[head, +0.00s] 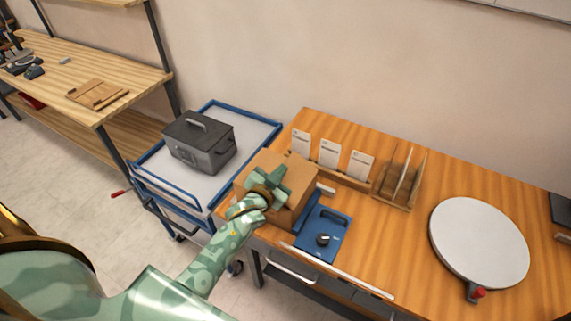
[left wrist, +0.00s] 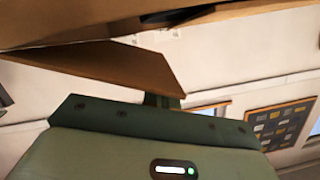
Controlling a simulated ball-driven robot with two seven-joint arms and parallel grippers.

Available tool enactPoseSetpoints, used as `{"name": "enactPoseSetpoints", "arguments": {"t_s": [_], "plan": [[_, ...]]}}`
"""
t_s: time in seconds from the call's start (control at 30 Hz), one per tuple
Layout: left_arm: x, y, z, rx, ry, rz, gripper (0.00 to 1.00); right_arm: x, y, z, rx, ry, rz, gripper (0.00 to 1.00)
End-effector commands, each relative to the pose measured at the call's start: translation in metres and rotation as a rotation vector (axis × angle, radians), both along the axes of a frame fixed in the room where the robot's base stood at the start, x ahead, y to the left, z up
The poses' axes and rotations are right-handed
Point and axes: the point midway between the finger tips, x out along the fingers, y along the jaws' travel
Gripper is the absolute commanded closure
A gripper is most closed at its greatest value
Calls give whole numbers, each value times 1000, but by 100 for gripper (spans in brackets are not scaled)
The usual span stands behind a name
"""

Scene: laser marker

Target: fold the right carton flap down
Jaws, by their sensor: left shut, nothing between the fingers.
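The cardboard carton (head: 298,168) stands at the left end of the orange wooden table. My left gripper (head: 278,175) is over the carton's top, its arm reaching in from the lower left. The gripper is shut with nothing in it and hides part of the carton's top. In the left wrist view, a brown cardboard panel (left wrist: 110,65) slants just beyond the green gripper body, and another brown edge crosses the top. I cannot tell which of these is the right flap, or whether the fingers touch it. My right gripper is not in view.
A blue plate with a black knob (head: 323,240) lies close right of the carton. White cards in a wooden rack (head: 330,155) stand behind it. A round white turntable (head: 478,240) is at right. A blue cart (head: 245,125) with a grey metal box (head: 200,140) stands left.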

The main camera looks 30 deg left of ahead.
Motion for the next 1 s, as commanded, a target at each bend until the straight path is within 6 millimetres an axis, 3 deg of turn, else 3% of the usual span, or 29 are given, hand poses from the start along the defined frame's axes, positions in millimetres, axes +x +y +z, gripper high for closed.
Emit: {"name": "enactPoseSetpoints", "arguments": {"t_s": [0.13, 0.5, 1.0], "plan": [[0, 7, -8, -123, 6, 0, 100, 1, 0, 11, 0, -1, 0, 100], [0, 15, -29, -350, 14, 0, 100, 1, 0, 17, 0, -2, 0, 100], [1, 16, -35, -427, 14, -2, 100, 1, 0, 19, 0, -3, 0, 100]]}}
